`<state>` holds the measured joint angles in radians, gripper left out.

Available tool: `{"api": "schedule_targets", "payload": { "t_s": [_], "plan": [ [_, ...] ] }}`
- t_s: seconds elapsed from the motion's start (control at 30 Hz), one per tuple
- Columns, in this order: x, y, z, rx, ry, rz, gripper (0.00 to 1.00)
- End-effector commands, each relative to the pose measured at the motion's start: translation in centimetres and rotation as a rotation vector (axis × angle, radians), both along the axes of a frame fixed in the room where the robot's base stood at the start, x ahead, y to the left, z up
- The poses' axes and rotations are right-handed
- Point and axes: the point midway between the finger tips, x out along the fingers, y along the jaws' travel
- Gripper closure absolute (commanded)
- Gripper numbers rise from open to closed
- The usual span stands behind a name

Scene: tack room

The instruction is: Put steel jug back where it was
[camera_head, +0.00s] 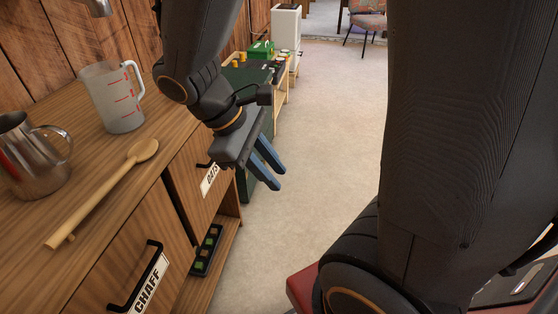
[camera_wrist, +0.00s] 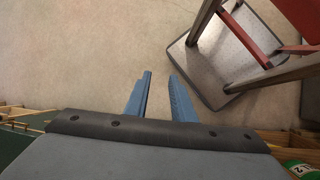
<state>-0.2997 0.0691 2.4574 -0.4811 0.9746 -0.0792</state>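The steel jug (camera_head: 32,157) stands upright on the wooden counter at the left edge of the head view, its handle pointing right; its left side is cut off by the frame. My gripper (camera_head: 267,172) hangs over the floor, off the counter's front edge and to the right of the jug, well apart from it. Its two blue fingers are parted with nothing between them. In the wrist view my gripper (camera_wrist: 159,78) also shows a gap between the fingers, with bare floor beyond. The jug is not in the wrist view.
A clear measuring jug (camera_head: 114,97) and a wooden spoon (camera_head: 103,193) share the counter (camera_head: 120,151). Below are drawers labelled CHAFF (camera_head: 137,265) and OATS (camera_head: 201,166). A chair (camera_wrist: 240,62) shows in the wrist view. The floor (camera_head: 330,110) ahead is open.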

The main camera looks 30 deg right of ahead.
Motion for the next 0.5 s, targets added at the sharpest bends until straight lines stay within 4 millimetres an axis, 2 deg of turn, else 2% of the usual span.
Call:
{"api": "schedule_targets", "payload": {
  "t_s": [0.03, 0.13, 0.3, 0.5],
  "plan": [
    [-0.6, -0.7, -0.1, 0.060, -0.037, -0.123, 0.77],
    [-1.2, -1.3, -0.3, 0.175, -0.123, -0.359, 0.77],
    [-0.9, -2.2, -0.1, 0.309, -0.260, -0.676, 0.77],
    [-0.3, -2.8, 0.3, 0.371, -0.343, -0.841, 0.77]
  ]
}}
